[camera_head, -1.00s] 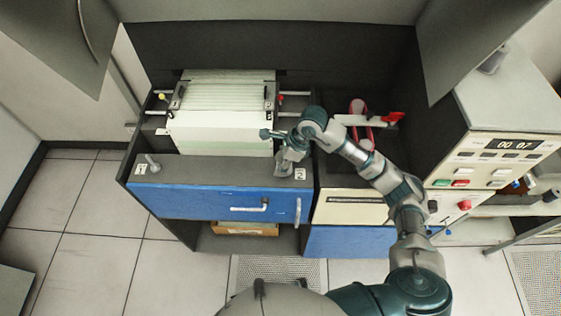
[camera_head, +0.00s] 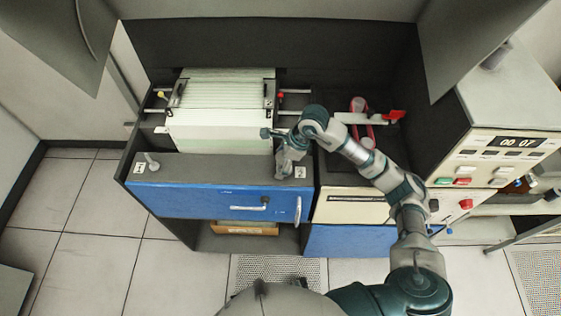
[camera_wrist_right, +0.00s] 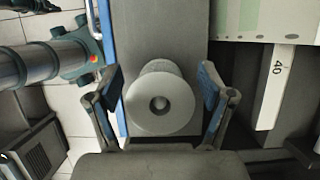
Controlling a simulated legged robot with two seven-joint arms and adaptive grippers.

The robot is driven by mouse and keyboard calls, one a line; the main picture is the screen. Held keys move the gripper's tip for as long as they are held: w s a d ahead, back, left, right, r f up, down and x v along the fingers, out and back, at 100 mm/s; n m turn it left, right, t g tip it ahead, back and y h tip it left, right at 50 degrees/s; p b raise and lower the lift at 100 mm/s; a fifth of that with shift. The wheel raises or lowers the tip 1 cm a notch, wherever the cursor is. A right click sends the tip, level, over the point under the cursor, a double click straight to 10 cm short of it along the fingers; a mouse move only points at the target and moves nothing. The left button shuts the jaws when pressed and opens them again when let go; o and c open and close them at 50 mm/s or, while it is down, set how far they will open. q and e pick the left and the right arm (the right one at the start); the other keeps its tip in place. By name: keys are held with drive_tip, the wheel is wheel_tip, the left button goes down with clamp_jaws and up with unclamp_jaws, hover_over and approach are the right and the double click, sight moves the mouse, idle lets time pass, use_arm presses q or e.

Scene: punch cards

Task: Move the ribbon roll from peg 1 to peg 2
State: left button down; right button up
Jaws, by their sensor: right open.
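The ribbon roll (camera_wrist_right: 159,122) is a pale grey ring with a dark hole in the right wrist view. It stands over the dark grey shelf top, between the fingers of my right gripper (camera_wrist_right: 160,84), with visible gaps on both sides. The right gripper (camera_head: 287,165) is open beside the label of peg 2 (camera_head: 300,172) in the head view. There it hides peg 2, and the roll is hard to make out. Peg 1 (camera_head: 152,160) is a small light peg beside label 1 at the left, with no roll on it. My left gripper is not in view.
Behind the shelf edge is a stack of pale cards (camera_head: 222,110) between rails. The shelf between the pegs is clear.

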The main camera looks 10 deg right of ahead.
drive_tip(key=v, duration=1.1)
drive_tip(key=shift+d+r, duration=0.2)
drive_tip(key=shift+d, duration=0.05)
